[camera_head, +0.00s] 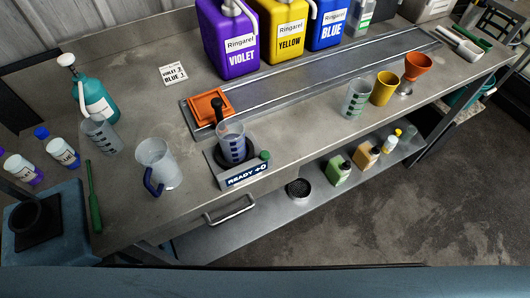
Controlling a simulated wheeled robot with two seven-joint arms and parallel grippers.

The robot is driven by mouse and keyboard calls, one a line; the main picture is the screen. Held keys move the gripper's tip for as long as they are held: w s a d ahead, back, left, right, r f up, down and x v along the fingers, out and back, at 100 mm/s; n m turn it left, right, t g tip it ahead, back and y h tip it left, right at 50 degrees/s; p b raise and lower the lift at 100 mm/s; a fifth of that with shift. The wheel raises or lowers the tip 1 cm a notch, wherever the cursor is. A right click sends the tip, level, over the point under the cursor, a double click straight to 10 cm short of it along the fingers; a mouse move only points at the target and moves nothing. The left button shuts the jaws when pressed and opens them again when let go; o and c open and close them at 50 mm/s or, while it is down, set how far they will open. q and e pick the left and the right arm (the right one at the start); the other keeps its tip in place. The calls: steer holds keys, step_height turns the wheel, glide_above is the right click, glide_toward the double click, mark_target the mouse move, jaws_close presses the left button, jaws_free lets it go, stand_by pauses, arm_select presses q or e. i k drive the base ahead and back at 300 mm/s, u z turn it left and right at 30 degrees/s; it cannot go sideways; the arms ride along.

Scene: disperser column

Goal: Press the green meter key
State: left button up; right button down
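The meter (244,180) is a grey box near the front edge of the bench, with a display reading "READY +0". The green meter key (265,155) is a small round knob at its right side. A clear graduated beaker (232,150) with dark markings stands on the meter, and something dark sticks up at its rim. Neither of my grippers shows in the head view, so nothing of mine is seen touching the key.
Violet (229,38), yellow (281,30) and blue (327,25) canisters stand at the back. A handled jug (158,164) is left of the meter. An orange square piece (209,106) sits on the metal rail (330,74). Bench surface right of the meter is clear up to a graduated cup (355,97).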

mark_target(264, 155)
steer(key=z, duration=1.85)
steer(key=k, duration=1.2)
steer(key=u, duration=1.5)
